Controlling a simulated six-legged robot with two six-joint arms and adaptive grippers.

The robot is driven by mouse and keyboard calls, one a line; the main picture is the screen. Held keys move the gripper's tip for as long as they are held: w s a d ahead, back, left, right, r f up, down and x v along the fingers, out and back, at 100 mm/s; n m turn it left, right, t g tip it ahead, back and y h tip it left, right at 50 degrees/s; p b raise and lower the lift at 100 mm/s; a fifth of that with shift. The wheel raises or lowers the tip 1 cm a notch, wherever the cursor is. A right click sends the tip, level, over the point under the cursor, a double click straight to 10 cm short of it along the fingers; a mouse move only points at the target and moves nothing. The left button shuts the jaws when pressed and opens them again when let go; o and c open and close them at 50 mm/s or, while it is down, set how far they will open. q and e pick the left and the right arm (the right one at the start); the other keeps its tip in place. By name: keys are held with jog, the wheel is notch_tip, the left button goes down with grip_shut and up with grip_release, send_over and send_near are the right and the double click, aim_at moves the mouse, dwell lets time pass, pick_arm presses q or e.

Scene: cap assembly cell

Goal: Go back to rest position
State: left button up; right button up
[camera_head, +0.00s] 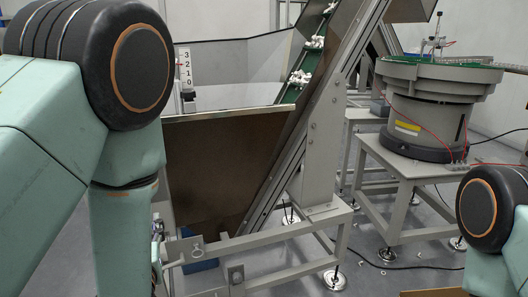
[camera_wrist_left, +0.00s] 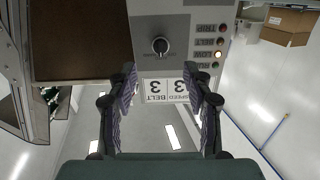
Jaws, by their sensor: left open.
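In the left wrist view my left gripper (camera_wrist_left: 164,88) is open and empty, its two dark fingers spread apart. Between and beyond the fingers is a grey control panel (camera_wrist_left: 190,38), seen upside down. It has a black rotary knob (camera_wrist_left: 160,46) and a white label plate (camera_wrist_left: 167,90) reading SPEED 3 and BELT 3. A column of lamps (camera_wrist_left: 219,42) is marked TRIP, BELT, LOW and RUN; the LOW lamp glows. No finger visibly touches the knob. In the head view my left arm fills the left side, and my right arm shows only at the right edge.
In the head view, an inclined conveyor (camera_head: 300,77) carries white caps beside a brown hopper (camera_head: 215,165). A round bowl feeder (camera_head: 430,105) stands on a frame at right. Cardboard boxes (camera_wrist_left: 290,22) show in the wrist view. Grey floor lies between the machine frames.

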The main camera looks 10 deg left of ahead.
pick_arm(q)
jog(key=s+d+f+m+g+h+p, duration=0.1)
jog(key=s+d+f+m+g+h, duration=0.15)
jog(key=f, duration=0.45)
jog(key=s+d+f+m+g+h+p, duration=0.1)
jog(key=s+d+f+g+h, duration=0.2)
jog(key=f, duration=0.5)
jog(key=s+d+f+g+h+p, duration=0.1)
jog(key=s+f+g, duration=0.3)
jog(key=s, duration=0.8)
jog(key=s+d+f+m+g+h+p, duration=0.1)
jog(key=s+f+g+p, duration=0.3)
jog(key=s, duration=0.8)
jog(key=shift+s+d+f+g+h, duration=0.2)
jog(key=shift+g+h, duration=0.15)
jog(key=shift+g, duration=0.7)
